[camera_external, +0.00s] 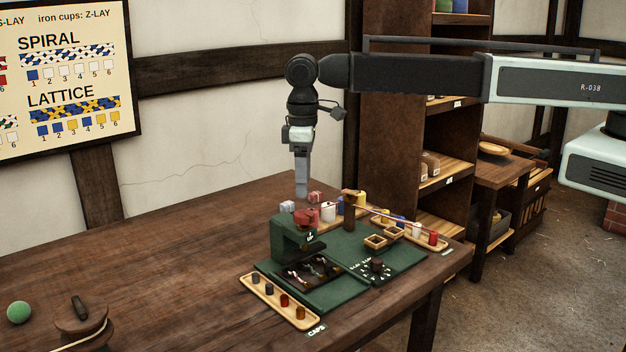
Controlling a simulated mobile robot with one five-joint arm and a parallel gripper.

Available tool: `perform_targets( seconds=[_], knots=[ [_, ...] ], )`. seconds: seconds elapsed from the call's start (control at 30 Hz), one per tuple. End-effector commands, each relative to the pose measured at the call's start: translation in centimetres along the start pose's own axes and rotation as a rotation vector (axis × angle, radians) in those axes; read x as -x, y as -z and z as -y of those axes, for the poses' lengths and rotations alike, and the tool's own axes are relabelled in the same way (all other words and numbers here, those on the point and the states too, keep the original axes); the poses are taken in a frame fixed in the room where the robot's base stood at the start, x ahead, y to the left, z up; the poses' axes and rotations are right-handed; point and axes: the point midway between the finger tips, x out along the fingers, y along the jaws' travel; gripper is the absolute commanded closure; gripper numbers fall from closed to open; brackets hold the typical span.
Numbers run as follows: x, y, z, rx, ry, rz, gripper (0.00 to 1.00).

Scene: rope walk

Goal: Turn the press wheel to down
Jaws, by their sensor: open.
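The green press (284,243) stands on the wooden table, on a green base. A red round part that looks like the press wheel (305,217) sits at its top. A small pale mark shows on the press's side, too small to read. My gripper (301,192) points straight down above the press and the red wheel, apart from them, with a gap below its tips. It is open and looks empty. The fingers overlap in this view, so the gap between them is hidden. I cannot tell the wheel's exact setting.
A caps tray (257,280) with several small caps lies in front of the press. Spools and small blocks stand behind it. A brown post (349,213), a thin rod and small wooden boxes (375,241) are to the right. The table's left half (130,260) is mostly clear.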

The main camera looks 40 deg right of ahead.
Motion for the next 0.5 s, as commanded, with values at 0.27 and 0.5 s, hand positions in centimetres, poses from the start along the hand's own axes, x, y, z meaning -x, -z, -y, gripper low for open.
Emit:
perform_targets(
  seconds=[0.27, 0.5],
  knots=[
    [-3.8, 0.0, -0.1, -0.001, 0.0, 0.0, 0.33],
    [-7.6, 0.0, -0.1, -0.001, 0.001, -0.001, 0.33]
  ],
)
